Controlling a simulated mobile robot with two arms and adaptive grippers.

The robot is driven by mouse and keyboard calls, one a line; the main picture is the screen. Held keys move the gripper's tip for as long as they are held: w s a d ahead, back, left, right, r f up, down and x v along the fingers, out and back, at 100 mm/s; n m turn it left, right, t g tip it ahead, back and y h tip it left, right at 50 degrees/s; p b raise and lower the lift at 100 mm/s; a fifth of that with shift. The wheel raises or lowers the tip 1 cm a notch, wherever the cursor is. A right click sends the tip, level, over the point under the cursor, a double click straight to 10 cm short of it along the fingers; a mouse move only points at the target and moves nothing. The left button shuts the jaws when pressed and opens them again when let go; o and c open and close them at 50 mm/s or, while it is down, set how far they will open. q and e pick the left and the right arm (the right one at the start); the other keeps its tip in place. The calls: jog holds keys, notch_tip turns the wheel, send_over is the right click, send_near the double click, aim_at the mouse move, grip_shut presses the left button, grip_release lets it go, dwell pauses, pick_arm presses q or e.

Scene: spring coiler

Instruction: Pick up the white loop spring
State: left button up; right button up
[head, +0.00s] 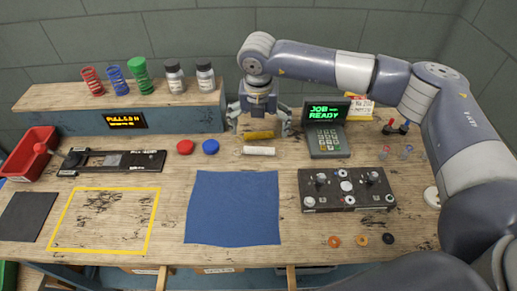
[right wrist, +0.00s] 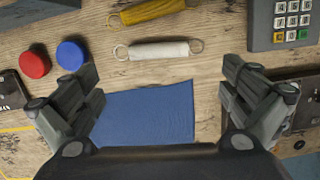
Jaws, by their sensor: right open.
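The white loop spring (head: 259,151) lies on the wooden bench just in front of a yellow loop spring (head: 260,135). In the right wrist view the white loop spring (right wrist: 158,50) lies level, with a wire loop at each end, and the yellow loop spring (right wrist: 152,11) is beyond it. My right gripper (head: 262,127) is open and empty, above the springs. In the wrist view its fingers (right wrist: 165,90) are spread wide on either side, and the white spring lies between and beyond them, not gripped. My left gripper does not show.
A red cap (head: 185,147) and a blue cap (head: 210,147) lie left of the springs. A keypad terminal (head: 327,142) stands close on the right. A raised shelf (head: 190,118) is behind. A blue mat (head: 233,208) lies bare in front. A black fixture plate (head: 346,189) sits front right.

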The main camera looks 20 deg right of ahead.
jog(key=p, duration=0.1)
send_over(259, 148)
jog(key=s, duration=0.1)
notch_tip(259, 148, down, 4)
jog(key=shift+a+f, duration=0.15)
jog(key=shift+f, duration=0.05)
jog(key=f, duration=0.1)
jog(key=f+p, duration=0.1)
jog(key=f, duration=0.1)
jog(key=f+p, duration=0.1)
jog(key=f, duration=0.1)
jog(key=shift+w, duration=0.4)
jog(key=shift+f, duration=0.15)
jog(key=c, duration=1.1)
